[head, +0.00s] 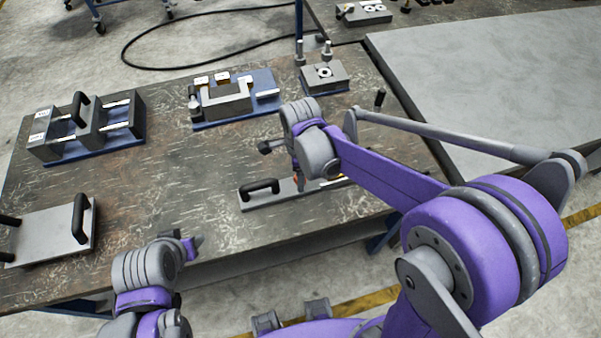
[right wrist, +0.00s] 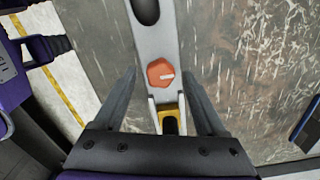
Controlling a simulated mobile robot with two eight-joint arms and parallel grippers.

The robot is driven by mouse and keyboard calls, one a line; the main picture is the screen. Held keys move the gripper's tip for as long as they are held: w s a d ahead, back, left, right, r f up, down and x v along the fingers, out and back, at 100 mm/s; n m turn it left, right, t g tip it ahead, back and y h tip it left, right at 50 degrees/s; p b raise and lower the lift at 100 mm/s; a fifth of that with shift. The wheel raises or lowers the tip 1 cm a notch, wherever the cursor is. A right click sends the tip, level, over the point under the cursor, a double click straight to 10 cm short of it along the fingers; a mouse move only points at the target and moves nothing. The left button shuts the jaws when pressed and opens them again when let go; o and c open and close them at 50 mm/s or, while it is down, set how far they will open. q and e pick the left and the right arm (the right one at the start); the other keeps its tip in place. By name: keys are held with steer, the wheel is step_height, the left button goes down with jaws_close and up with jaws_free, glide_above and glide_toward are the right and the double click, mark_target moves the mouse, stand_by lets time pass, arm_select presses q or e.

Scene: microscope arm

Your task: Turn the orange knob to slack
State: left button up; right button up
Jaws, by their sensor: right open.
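The orange knob (right wrist: 160,73) sits on a grey metal bar (right wrist: 154,35) in the right wrist view. A white mark on its face points to the picture's right. My right gripper (right wrist: 158,76) is open, with one finger on each side of the knob and visible gaps; contact does not show.
A yellow part (right wrist: 170,110) lies just below the knob on the bar. On the worn dark table (head: 170,180) stand a handled grey fixture (head: 50,232), a rail fixture (head: 45,145), a clamp block (head: 225,98) and a small block (head: 325,78). The middle left of the table is clear.

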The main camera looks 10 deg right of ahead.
steer(key=shift+f, duration=0.2)
steer(key=shift+c, duration=0.3)
jaws_close()
